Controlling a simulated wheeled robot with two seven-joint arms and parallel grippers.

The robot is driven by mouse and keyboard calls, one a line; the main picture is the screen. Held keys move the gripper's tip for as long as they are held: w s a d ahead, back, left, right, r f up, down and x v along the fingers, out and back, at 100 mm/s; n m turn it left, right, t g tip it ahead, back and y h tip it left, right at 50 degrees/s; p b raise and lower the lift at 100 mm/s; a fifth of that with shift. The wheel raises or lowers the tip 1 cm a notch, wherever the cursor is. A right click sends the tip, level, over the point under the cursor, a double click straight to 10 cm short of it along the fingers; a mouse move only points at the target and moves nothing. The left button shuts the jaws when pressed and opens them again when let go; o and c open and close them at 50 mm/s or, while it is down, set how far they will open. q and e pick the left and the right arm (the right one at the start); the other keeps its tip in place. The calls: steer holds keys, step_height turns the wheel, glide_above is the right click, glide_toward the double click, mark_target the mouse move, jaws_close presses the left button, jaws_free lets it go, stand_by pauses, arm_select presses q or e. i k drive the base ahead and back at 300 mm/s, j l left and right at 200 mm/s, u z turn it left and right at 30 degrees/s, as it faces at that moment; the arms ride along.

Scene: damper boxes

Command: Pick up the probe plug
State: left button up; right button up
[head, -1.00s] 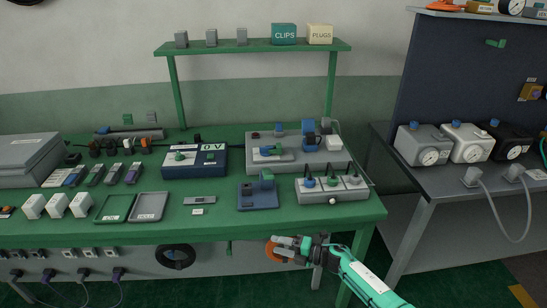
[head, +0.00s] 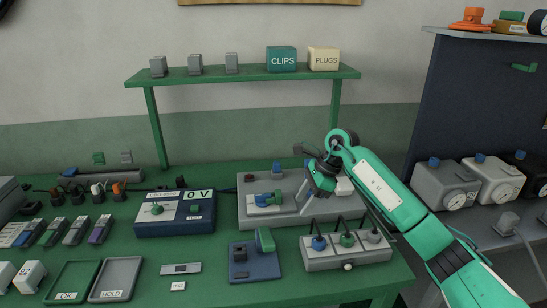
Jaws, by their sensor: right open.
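My right gripper (head: 312,193) is open over the right end of the grey panel box (head: 286,220), pointing down; nothing shows between its fingers. It hides part of the box top. A blue and green plug-like piece (head: 268,199) lies on a pale plate on this box, left of the gripper. A white block (head: 344,186) shows just behind and right of the gripper. I cannot tell which of these is the probe plug. My left gripper is out of view.
A blue meter (head: 175,222) reading 0 V stands left of the panel box. A dark blue fixture with a green lever (head: 264,240) stands in front. Trays marked OK (head: 97,266) and HOLD (head: 137,266) lie front left. A green shelf (head: 200,77) spans above the back.

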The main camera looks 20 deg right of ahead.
mark_target(276, 165)
steer(key=i+l, duration=0.15)
steer(key=i, duration=0.25)
steer(key=i+l, duration=0.15)
steer(key=i, duration=0.25)
steer(key=i+l, duration=0.15)
steer(key=i, duration=0.2)
